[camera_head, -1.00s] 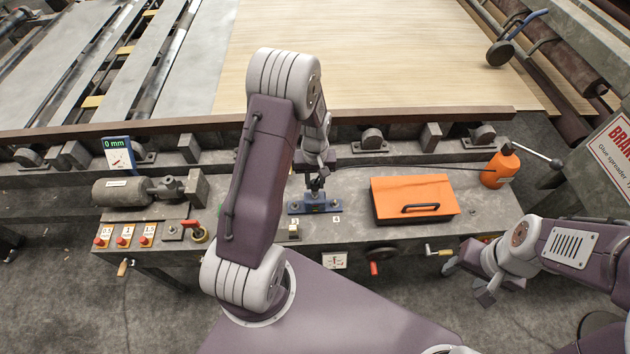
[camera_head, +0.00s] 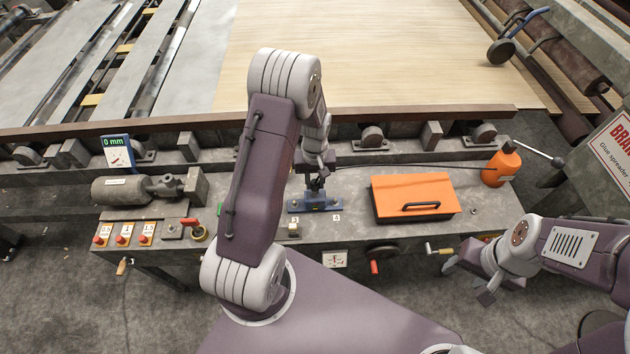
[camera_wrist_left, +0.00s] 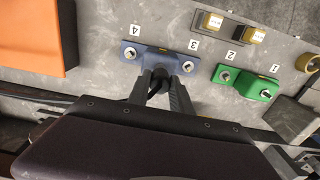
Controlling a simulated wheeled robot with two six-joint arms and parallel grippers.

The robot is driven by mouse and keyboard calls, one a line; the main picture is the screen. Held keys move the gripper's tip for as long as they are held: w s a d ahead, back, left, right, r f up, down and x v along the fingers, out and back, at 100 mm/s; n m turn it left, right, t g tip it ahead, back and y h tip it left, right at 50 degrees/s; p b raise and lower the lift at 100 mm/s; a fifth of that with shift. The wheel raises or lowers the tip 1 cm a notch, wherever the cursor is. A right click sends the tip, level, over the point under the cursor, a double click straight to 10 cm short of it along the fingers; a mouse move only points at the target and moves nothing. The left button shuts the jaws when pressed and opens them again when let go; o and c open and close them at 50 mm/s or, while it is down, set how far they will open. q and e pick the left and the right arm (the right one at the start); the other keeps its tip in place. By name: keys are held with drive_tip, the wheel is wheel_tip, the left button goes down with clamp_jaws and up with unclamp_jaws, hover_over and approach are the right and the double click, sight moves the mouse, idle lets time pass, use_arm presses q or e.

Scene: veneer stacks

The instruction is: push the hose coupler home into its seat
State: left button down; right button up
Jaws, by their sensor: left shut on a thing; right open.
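A thin black hose (camera_head: 430,166) runs right from near the gripper towards an orange bottle. My right gripper (camera_head: 466,283) is open and empty off the bench's front right edge.
An orange box lid with a black handle (camera_head: 412,192) lies right of the blue block. The orange bottle (camera_head: 499,167) stands further right. A green block (camera_wrist_left: 246,83) lies beside the blue one. Red buttons and a motor (camera_head: 122,190) occupy the bench's left.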

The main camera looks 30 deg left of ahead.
use_arm(q)
drive_tip(key=shift+f+b, duration=0.4)
drive_tip(key=shift+f, duration=0.2)
drive_tip(key=c, duration=1.1)
unclamp_jaws()
wheel_tip(320, 180, up, 9)
drive_tip(key=shift+r, duration=0.1)
